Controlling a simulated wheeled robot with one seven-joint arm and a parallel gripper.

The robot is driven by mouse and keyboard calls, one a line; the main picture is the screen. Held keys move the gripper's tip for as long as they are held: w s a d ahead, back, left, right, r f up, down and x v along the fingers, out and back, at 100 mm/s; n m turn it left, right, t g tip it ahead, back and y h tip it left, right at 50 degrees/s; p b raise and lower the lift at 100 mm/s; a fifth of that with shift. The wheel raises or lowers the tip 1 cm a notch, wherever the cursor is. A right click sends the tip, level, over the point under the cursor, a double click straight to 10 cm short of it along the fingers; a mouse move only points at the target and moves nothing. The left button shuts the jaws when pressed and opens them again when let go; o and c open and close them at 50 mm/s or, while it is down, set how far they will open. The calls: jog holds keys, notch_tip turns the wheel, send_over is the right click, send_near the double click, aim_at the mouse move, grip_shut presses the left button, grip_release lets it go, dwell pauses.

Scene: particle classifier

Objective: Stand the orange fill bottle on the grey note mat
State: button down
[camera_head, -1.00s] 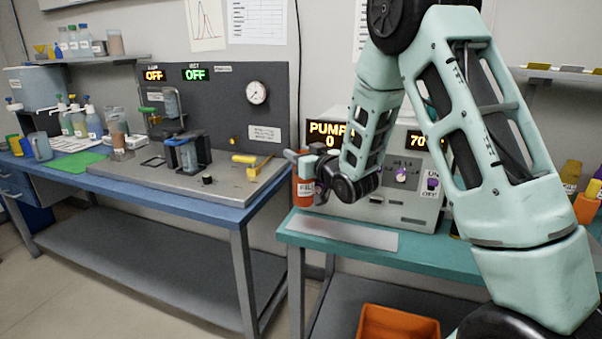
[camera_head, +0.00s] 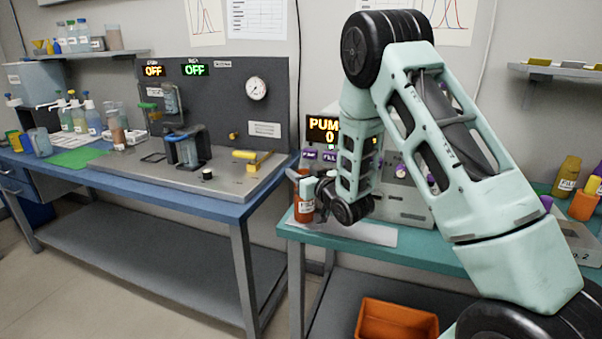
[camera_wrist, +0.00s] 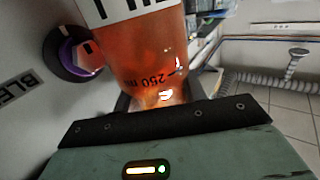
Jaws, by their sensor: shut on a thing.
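The orange fill bottle (camera_head: 304,208) is upright at the left end of the teal bench, with a white label on its side. My gripper (camera_head: 307,187) is shut on it. In the wrist view the orange bottle (camera_wrist: 148,60) fills the space between the dark fingers (camera_wrist: 160,103), and a "250 ml" mark shows. The grey note mat (camera_head: 365,234) lies flat along the bench's front edge. The bottle's base appears at the mat's left end, low over it or on it; I cannot tell whether they touch. My forearm hides part of the area behind the mat.
The pump unit (camera_head: 405,205) stands right behind the mat, and its purple knob (camera_wrist: 75,55) is close to the bottle. A blue bench (camera_head: 225,212) with a fixture plate is left, across a gap. An orange bin (camera_head: 397,322) sits below. Yellow and orange bottles (camera_head: 566,178) stand right.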

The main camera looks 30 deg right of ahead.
jog(key=c, duration=0.8)
grip_release()
jog(key=shift+f, duration=0.1)
